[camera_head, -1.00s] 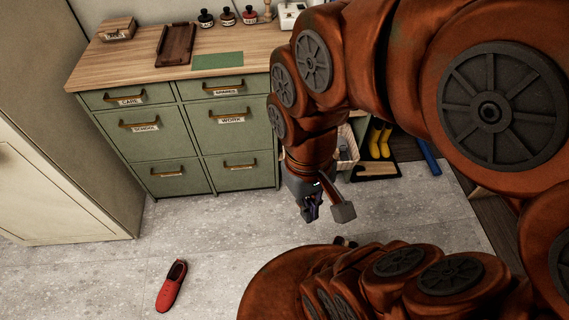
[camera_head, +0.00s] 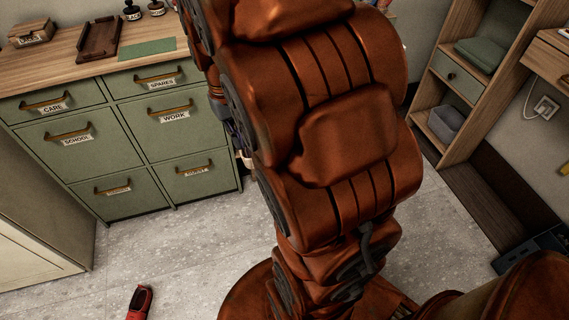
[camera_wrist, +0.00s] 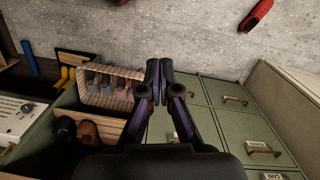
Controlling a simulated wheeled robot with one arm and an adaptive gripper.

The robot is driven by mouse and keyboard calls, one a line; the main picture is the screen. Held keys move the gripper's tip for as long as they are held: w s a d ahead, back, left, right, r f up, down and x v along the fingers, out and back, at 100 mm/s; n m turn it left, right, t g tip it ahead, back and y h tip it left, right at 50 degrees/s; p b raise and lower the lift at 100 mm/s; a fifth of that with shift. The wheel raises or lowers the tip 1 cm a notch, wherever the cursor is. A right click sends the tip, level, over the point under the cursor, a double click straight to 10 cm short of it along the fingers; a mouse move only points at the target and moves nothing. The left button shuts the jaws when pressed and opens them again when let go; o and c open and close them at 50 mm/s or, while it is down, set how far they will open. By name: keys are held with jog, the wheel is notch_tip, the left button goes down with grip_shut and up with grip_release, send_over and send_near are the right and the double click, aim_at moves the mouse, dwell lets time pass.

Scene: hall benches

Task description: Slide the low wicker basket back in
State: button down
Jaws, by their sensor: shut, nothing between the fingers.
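The low wicker basket (camera_wrist: 108,101) shows left of centre in the wrist view, pale and woven, with grey and pinkish items inside. It sits beside the green cabinet. My gripper (camera_wrist: 158,66) is shut and empty. In that picture its fingertips appear just right of the basket, over the edge between basket and cabinet front. I cannot tell whether they touch the basket. In the head view my arm hides the basket and most of the gripper.
The green drawer cabinet (camera_head: 150,128) stands at the left, drawers shut. Dark shoes (camera_wrist: 78,128) and yellow boots (camera_wrist: 67,77) are near the basket. A red shoe (camera_head: 139,302) lies on the open floor. A wooden shelf unit (camera_head: 480,75) stands at the right.

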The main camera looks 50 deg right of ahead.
jog(key=w+d+f+m+b, duration=0.1)
jog(key=w+d+f+b, duration=0.3)
jog(key=d+f+b, duration=0.5)
jog(key=w+d+f+m+t+b, duration=0.1)
jog(key=w+d+f+b, duration=0.3)
jog(key=d+f, duration=0.9)
jog(key=w+d+f+b, duration=0.4)
jog(key=d+f+b, duration=0.3)
jog(key=f, duration=0.7)
jog(key=w+d+f+b, duration=0.1)
jog(key=f+b, duration=0.1)
jog(key=f, duration=0.3)
jog(key=w+d+f+b, duration=0.1)
jog(key=w+f+b, duration=0.1)
jog(key=f, duration=0.3)
jog(key=shift+w+d+b, duration=0.25)
jog(key=shift+d+b, duration=0.05)
jog(key=shift+d, duration=0.1)
jog(key=shift+w, duration=0.1)
